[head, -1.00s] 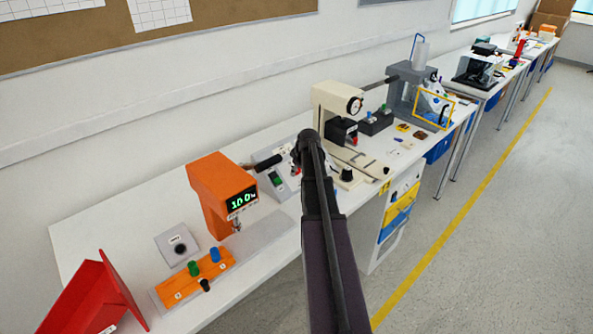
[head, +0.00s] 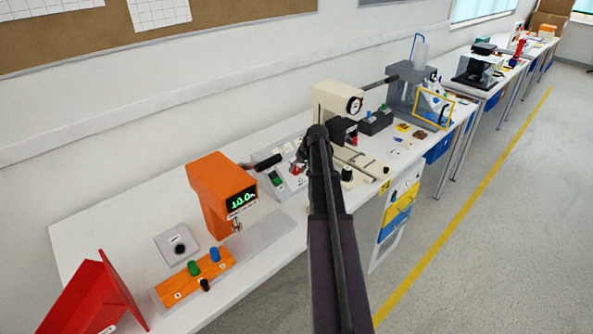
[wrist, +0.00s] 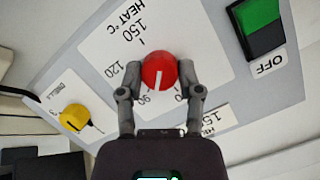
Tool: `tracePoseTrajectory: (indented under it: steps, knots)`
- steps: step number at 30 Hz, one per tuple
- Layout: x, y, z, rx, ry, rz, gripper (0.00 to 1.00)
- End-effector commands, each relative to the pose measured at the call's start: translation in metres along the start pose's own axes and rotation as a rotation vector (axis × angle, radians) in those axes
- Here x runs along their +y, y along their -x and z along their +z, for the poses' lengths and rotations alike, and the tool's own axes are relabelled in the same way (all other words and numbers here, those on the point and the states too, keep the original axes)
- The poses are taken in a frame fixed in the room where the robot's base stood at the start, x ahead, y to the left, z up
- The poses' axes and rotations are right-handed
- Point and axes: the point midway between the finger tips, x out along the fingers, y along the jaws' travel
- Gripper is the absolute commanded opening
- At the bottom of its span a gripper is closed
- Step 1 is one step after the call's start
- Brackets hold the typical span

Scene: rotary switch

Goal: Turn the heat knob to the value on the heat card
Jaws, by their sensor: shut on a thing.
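The red heat knob (wrist: 154,62) with a white pointer line sits on a white scale plate (wrist: 195,35) marked HEAT °C. In the wrist view the scale is upside down; 150, 120 and 90 can be read. The pointer aims down and slightly left, near the 90 mark. My gripper (wrist: 160,77) is shut on the knob, one finger on each side. The heat card (wrist: 218,121) lies below right of the knob. It reads HEAT and a value starting with 15, partly cut off by my gripper. In the head view my arm partly hides the panel (head: 290,185).
A yellow dwell knob (wrist: 75,116) is left of the heat knob, and a green switch (wrist: 258,18) marked OFF is right of it. An orange machine (head: 215,185) stands left of the panel. A cream press (head: 335,100) stands behind right.

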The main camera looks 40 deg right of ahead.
Motion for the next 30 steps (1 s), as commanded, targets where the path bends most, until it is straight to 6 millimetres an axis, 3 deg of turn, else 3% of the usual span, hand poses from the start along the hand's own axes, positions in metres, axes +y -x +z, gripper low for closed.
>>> tracePoseTrajectory:
  steps: [30]
  knots:
    - [0.0032, -0.0023, 0.003, -0.053, -0.92, -0.284, 0.0]
